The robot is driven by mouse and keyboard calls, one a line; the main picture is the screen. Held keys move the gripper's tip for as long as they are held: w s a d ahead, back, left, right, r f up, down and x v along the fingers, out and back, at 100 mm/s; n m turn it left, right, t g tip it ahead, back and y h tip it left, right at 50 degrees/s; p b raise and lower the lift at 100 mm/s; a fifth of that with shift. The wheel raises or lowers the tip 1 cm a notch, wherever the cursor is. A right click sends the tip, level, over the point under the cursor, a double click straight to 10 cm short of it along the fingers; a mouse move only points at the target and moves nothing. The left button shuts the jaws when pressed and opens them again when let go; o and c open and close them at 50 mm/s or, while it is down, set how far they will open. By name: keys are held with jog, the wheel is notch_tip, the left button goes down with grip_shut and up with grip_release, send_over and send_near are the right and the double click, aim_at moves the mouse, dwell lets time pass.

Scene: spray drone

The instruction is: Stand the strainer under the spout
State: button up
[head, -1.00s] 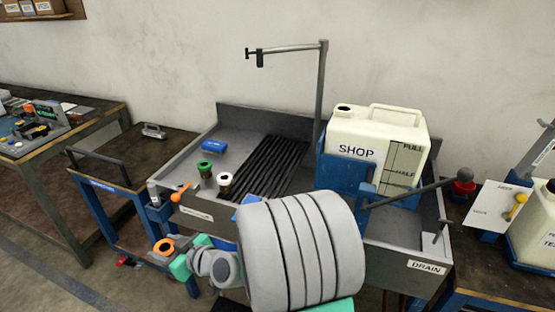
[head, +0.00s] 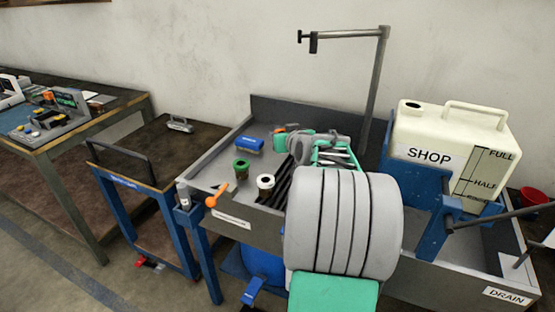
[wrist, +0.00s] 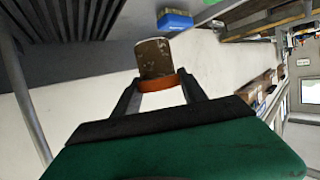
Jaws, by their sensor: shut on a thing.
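My gripper (wrist: 160,86) is shut on a strainer with an orange rim (wrist: 158,84) and a brown mesh body (wrist: 154,58). In the head view the orange rim (head: 280,130) shows above the sink's left part, behind the other strainers. The strainer's body is hard to make out there. The spout (head: 313,43) hangs from a grey pipe (head: 367,90) above and right of my gripper. A black slatted rack (head: 279,192) lies in the sink, mostly hidden by my arm. A green-rimmed strainer (head: 241,170) and a white-rimmed strainer (head: 265,187) stand near the front left.
A blue box (head: 247,144) sits on the sink's left deck. An orange-ended lever (head: 216,196) is at the front left corner. A large SHOP jug (head: 452,150) stands in a blue cradle on the right. A blue cart (head: 150,180) is beside the sink.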

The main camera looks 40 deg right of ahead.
jog(key=d+f, duration=0.3)
jog(key=d, duration=0.1)
jog(key=w+d+f+p, duration=0.1)
jog(key=d+f, duration=0.2)
jog(key=d, duration=0.1)
jog(key=w+d+f, duration=0.1)
jog(key=d+f, duration=0.1)
jog(key=d, duration=0.2)
jog(key=shift+f+p, duration=0.35)
jog(key=shift+f, duration=0.05)
jog(key=shift+w+d+f, duration=0.1)
jog(key=shift+d+f, duration=0.2)
jog(key=f, duration=0.3)
jog(key=shift+d+f+p, duration=0.2)
jog(key=shift+p, duration=0.2)
jog(key=shift+f, duration=0.1)
jog(key=shift+f+b, duration=0.15)
jog(key=shift+b, duration=0.2)
jog(key=o, duration=1.3)
jog(key=shift+o, duration=0.2)
